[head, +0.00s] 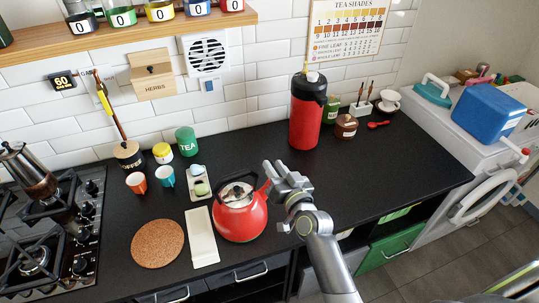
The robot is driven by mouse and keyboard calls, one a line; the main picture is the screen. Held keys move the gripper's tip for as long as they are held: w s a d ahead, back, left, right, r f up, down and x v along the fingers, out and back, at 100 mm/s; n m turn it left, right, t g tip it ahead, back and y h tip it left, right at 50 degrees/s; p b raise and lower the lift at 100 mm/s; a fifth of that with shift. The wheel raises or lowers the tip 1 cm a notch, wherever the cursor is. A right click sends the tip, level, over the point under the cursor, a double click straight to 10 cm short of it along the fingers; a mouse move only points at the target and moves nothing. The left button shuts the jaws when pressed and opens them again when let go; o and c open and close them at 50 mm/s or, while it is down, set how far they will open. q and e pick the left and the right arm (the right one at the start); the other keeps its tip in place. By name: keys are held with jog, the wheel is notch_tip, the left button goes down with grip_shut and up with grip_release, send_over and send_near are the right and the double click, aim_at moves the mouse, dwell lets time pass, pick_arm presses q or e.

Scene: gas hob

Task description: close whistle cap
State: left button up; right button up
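A red kettle (238,218) with a dark and silver lid stands upright on the black worktop, left of my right gripper. Its spout (263,188) is on the right side, facing my gripper. The whistle cap at the spout is too small and too close to the gripper to make out. My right gripper (274,167) is beside and just above the spout, its two fingers pointing away with a gap between them. I see nothing held, and I cannot tell whether it touches the spout. My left gripper is not in view.
A white rest (201,237) and a cork mat (158,243) lie left of the kettle. Small cups and jars stand behind it. A tall red flask (307,112) stands at the back. The hob (45,245) is far left. The worktop right of my gripper is clear.

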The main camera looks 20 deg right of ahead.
jog(key=shift+w+a+p, duration=0.15)
jog(key=shift+w, duration=0.8)
jog(key=shift+w+a+p, duration=0.1)
jog(key=shift+w+p, duration=0.05)
jog(key=shift+w, duration=0.8)
grip_shut()
